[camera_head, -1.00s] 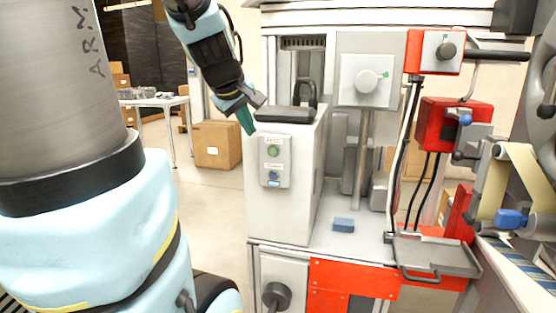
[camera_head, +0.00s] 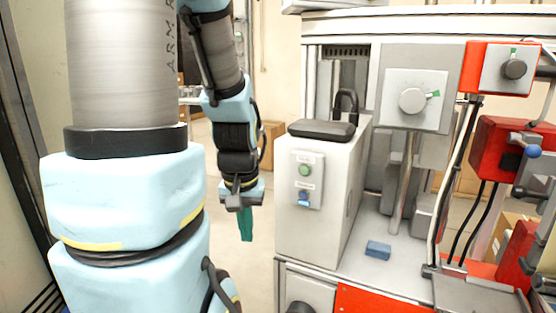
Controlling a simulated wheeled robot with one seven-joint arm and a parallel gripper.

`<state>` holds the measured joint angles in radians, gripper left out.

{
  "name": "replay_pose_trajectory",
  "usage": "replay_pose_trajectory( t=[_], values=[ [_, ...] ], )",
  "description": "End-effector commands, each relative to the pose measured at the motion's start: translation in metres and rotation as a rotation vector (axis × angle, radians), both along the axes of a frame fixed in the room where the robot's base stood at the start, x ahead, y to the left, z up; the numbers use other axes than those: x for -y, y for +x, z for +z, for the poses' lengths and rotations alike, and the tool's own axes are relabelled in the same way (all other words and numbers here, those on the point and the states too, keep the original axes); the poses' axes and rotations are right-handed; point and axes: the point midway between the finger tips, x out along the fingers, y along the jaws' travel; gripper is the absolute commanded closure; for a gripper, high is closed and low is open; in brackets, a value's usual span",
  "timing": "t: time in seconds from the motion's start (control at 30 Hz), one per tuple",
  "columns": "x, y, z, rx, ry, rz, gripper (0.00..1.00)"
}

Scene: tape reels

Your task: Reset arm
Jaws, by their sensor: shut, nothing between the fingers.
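My gripper (camera_head: 245,222) hangs at the end of my arm in the middle left of the head view. It points down, with its teal fingers shut and empty. It is in the air to the left of the grey machine box (camera_head: 318,235), apart from it. My blue and metal arm stands at the left and hides part of the background.
The box carries a green button and a blue button (camera_head: 304,197). A grey panel with a round knob (camera_head: 413,100) is behind it. A small blue block (camera_head: 377,250) lies on the machine's shelf. Red housings stand at the right. A cardboard box (camera_head: 271,143) is behind my gripper.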

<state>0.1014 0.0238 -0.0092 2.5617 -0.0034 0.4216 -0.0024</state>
Motion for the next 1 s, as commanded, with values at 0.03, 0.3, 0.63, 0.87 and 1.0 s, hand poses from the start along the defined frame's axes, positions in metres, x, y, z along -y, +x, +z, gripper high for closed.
replay_pose_trajectory(
  t=[0.03,0.3,0.63,0.87,1.0],
  values=[
    [0.0,0.0,0.01,0.003,-0.001,0.002,1.0],
    [0.0,0.001,0.038,0.004,-0.001,0.004,1.0],
    [0.0,0.001,0.101,0.005,-0.001,0.005,1.0],
    [0.0,0.001,0.148,0.005,-0.001,0.006,1.0],
    [0.0,0.001,0.155,0.004,-0.001,0.006,1.0]
  ],
)
